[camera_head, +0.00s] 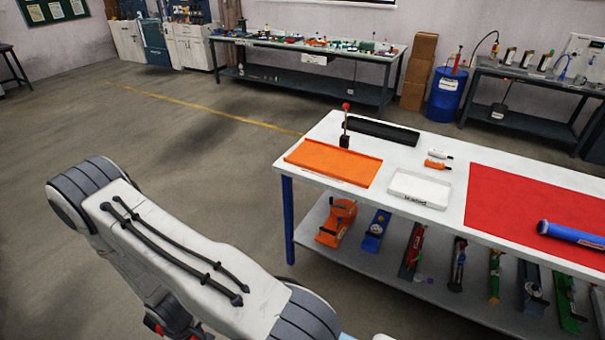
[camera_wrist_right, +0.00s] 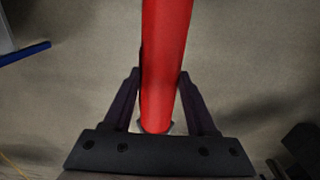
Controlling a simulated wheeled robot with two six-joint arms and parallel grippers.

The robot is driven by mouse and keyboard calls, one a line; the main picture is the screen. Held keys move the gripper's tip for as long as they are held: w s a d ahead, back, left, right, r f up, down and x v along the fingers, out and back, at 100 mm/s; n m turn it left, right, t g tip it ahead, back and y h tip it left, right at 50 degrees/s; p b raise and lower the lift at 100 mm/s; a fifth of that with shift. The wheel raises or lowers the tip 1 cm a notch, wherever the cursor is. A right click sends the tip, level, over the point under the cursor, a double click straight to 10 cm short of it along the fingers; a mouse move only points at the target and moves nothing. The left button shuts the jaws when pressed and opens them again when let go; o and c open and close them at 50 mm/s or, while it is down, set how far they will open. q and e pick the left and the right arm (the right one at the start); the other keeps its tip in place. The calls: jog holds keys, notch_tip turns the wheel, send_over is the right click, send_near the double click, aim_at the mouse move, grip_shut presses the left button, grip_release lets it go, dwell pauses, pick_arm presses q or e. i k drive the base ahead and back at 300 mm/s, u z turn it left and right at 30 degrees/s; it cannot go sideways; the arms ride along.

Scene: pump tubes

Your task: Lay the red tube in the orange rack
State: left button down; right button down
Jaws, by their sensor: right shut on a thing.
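The red tube (camera_wrist_right: 165,55) is in my right gripper (camera_wrist_right: 162,98), which shows in the right wrist view. The two dark fingers stand on either side of the tube and are shut on it. The tube's upper part runs out of the top of that view. The floor lies behind it. The orange rack (camera_head: 333,161), a flat orange tray, is on the left end of the white table in the head view, and it looks empty. The red tube and my right gripper are not in the head view. My left gripper is not in view; only an arm shows at lower left.
The white table (camera_head: 452,163) also holds a black tray (camera_head: 380,131), a red-knobbed post (camera_head: 345,128), a white tray (camera_head: 419,189), small orange bottles (camera_head: 437,164) and a red mat (camera_head: 530,201) with a blue tube (camera_head: 572,235). Floor left of the table is free.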

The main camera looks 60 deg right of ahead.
aim_at(330, 160)
jog(key=u, duration=0.05)
jog(key=i, duration=2.35)
jog(key=z, duration=1.9)
